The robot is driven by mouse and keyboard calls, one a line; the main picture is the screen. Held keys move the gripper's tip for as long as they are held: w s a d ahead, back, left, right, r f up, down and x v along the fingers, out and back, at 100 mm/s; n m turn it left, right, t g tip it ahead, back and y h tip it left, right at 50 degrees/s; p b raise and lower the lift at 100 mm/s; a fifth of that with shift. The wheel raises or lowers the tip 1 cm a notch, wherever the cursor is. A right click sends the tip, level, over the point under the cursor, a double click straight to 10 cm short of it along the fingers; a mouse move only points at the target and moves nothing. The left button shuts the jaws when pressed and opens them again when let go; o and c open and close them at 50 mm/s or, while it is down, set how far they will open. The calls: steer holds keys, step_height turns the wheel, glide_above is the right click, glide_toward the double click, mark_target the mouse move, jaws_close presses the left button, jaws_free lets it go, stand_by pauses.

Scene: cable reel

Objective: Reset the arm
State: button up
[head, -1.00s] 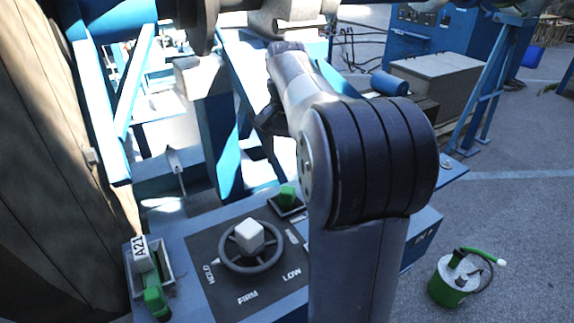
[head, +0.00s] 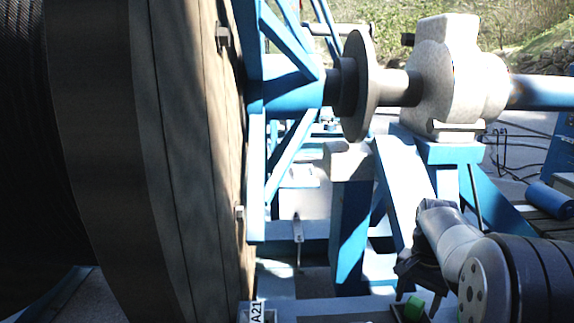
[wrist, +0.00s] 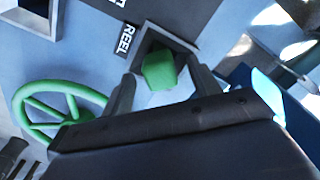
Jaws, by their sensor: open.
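My arm is folded in the lower right of the head view. Its grey wrist leads to my dark gripper (head: 418,268), which hangs above the blue frame. In the wrist view my gripper (wrist: 162,72) is open, with its two fingers apart. A green block (wrist: 158,70) in a dark square recess shows between the fingers. I cannot tell how far it is beyond the fingertips, and nothing is visibly gripped. A green piece (head: 413,308) also shows below my gripper in the head view.
A large wooden cable reel (head: 185,150) fills the left. Its shaft runs right through a pale bearing housing (head: 450,80) on a blue stand (head: 450,152). An A21 tag (head: 257,312) is at the bottom.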

steer(key=shift+f+b, duration=0.3)
steer(key=shift+f, duration=0.45)
steer(key=shift+r, duration=0.4)
steer(key=shift+f, duration=0.1)
step_height(320, 180, up, 11)
step_height(320, 180, down, 11)
steer(key=shift+r+p, duration=0.1)
steer(key=shift+p, duration=0.2)
steer(key=shift+f, duration=0.25)
step_height(320, 180, up, 15)
steer(key=p, duration=0.7)
steer(key=shift+s+f, duration=0.1)
steer(key=shift+f, duration=0.05)
